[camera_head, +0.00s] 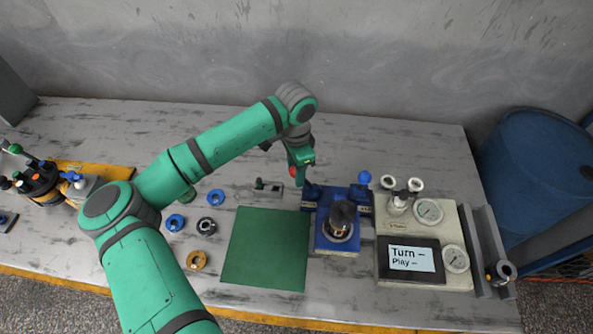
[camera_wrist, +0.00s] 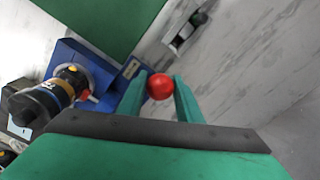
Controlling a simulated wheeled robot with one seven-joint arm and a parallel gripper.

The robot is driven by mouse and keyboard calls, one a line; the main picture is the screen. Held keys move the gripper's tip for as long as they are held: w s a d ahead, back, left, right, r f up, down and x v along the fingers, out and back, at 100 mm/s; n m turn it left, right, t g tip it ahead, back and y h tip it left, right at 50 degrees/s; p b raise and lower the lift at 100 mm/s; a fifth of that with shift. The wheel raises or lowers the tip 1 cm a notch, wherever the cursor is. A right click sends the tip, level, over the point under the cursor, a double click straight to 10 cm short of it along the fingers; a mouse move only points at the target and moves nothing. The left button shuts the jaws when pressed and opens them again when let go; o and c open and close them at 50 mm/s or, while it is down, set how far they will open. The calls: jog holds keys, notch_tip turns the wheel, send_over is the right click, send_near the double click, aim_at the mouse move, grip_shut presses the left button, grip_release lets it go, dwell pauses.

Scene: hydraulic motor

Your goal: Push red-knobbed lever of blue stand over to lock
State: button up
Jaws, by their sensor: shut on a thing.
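The blue stand (camera_head: 325,240) sits on the table right of the green mat and holds a dark cylindrical motor part (camera_head: 342,215). In the wrist view the blue stand (camera_wrist: 70,62) and the motor part (camera_wrist: 45,100) lie to the left. The red knob (camera_wrist: 160,87) of the lever is between the fingertips of my gripper (camera_wrist: 162,90), which is shut on it. In the head view the red knob (camera_head: 293,171) shows at my gripper (camera_head: 303,180), above the stand's back left corner. The lever's shaft is mostly hidden. A blue knob (camera_head: 364,177) stands at the stand's back right.
A green mat (camera_head: 265,250) lies left of the stand, with several rings (camera_head: 206,226) beyond it. A gauge panel (camera_head: 440,225) with a screen stands close on the right. A small grey fixture (camera_head: 262,190) lies behind the mat. The table behind is clear.

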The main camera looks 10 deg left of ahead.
jog(key=shift+a, duration=0.15)
jog(key=o, duration=0.7)
jog(key=shift+r, duration=3)
